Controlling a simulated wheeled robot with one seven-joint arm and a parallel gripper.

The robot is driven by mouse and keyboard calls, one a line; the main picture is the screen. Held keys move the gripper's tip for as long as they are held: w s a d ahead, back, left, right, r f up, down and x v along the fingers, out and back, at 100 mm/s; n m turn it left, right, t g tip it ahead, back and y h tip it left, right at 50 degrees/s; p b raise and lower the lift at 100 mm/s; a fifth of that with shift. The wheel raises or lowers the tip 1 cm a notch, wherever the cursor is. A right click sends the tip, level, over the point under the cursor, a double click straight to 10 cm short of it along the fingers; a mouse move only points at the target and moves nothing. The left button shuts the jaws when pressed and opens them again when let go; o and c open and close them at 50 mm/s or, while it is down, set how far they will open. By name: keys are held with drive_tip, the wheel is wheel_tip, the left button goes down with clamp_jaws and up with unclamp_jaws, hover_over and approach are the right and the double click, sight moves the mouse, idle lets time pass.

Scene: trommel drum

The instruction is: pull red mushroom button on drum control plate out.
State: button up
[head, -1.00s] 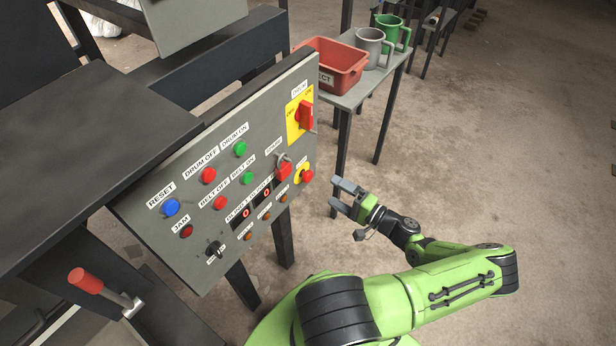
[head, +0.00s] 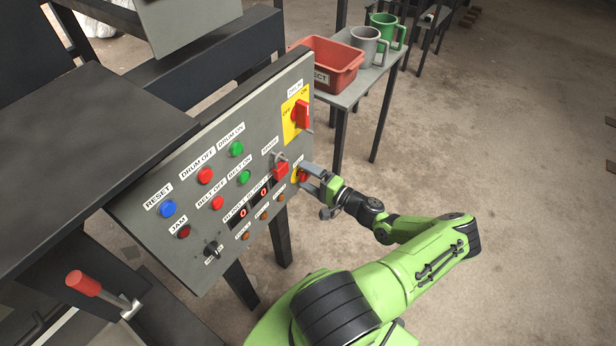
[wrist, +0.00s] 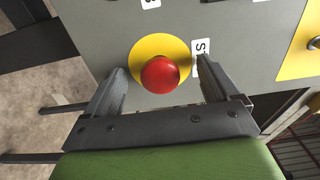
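The red mushroom button (wrist: 160,75) sits on a round yellow backing on the grey drum control plate (wrist: 90,30). In the head view the button (head: 303,176) is at the plate's lower right and partly hidden by my gripper. My gripper (head: 311,178) is at the plate there. In the wrist view its two fingers (wrist: 160,88) are apart, one on each side of the button, with visible gaps between finger and button. The plate also shows in the head view (head: 150,245).
A red rotary switch (head: 301,114) on yellow is above. Several push buttons fill the plate's left. A side table (head: 350,97) holds a red bin (head: 330,62) and mugs. The floor at right is clear.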

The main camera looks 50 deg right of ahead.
drive_tip(key=c, duration=1.3)
drive_tip(key=shift+s, duration=0.1)
drive_tip(key=shift+s+f, duration=0.1)
drive_tip(key=shift+s, duration=0.6)
drive_tip(key=o, duration=1)
drive_tip(key=shift+s+d, duration=0.1)
drive_tip(key=shift+s, duration=0.05)
drive_tip(key=o, duration=0.6)
drive_tip(key=s, duration=0.5)
drive_tip(key=s+b, duration=0.1)
drive_tip(key=s, duration=0.1)
drive_tip(key=shift+s+d, duration=0.3)
drive_tip(key=shift+s, duration=0.05)
